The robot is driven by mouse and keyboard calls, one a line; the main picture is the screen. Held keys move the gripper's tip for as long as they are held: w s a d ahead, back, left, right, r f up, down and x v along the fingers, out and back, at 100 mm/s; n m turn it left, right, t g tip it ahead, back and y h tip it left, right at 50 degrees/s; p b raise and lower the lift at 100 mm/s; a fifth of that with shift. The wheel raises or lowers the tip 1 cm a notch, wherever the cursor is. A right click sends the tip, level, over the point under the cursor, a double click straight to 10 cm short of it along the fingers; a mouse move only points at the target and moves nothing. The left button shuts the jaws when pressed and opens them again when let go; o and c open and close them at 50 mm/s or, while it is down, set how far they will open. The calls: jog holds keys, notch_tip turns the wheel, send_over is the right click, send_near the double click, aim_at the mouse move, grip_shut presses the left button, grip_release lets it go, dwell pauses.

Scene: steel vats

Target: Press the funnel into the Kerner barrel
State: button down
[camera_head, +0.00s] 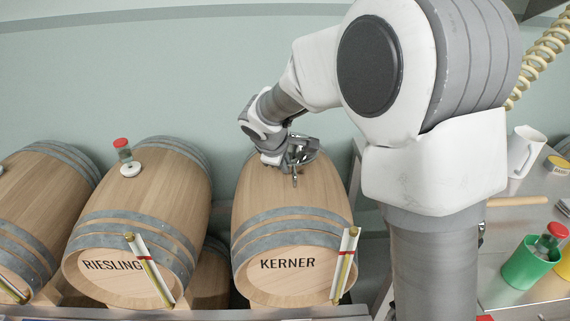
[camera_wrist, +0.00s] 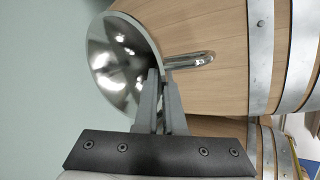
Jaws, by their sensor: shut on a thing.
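The Kerner barrel (camera_head: 286,235) lies on its side in the middle of the head view, its lettered end toward me. Its wooden staves and steel hoops also fill the right of the wrist view (camera_wrist: 215,30). A shiny steel funnel (camera_head: 306,146) is above the top of this barrel. In the wrist view its wide bowl (camera_wrist: 112,55) opens to the left, and a bent metal tube or loop shows beside the wood. My gripper (camera_head: 285,157) is shut on the funnel at its rim side; its fingers (camera_wrist: 160,85) also show in the wrist view. I cannot tell whether the spout is in a hole.
The Riesling barrel (camera_head: 130,230) lies left of the Kerner barrel, with a red-capped glass piece (camera_head: 124,150) on top. Another barrel (camera_head: 42,210) is farther left. A bench at right holds a white jug (camera_head: 522,152) and a green cup (camera_head: 524,268). A thin tube stands before the Kerner barrel.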

jog(key=c, duration=0.9)
grip_release()
jog(key=p+v, duration=0.2)
jog(key=v, duration=1.5)
jog(key=shift+a+r, duration=0.1)
jog(key=shift+r, duration=0.15)
jog(key=s+d+m, duration=0.4)
jog(key=s+d, duration=0.1)
jog(key=s, duration=0.2)
jog(key=s+d+m+y+p, duration=0.1)
jog(key=s+d+m, duration=0.4)
jog(key=s, duration=0.2)
jog(key=s+d+m+y+p, duration=0.1)
jog(key=s+d+m, duration=0.3)
jog(key=s, duration=0.4)
jog(key=shift+d+f+m+g, duration=0.1)
jog(key=shift+d+m+g, duration=0.2)
jog(key=shift+d, duration=0.25)
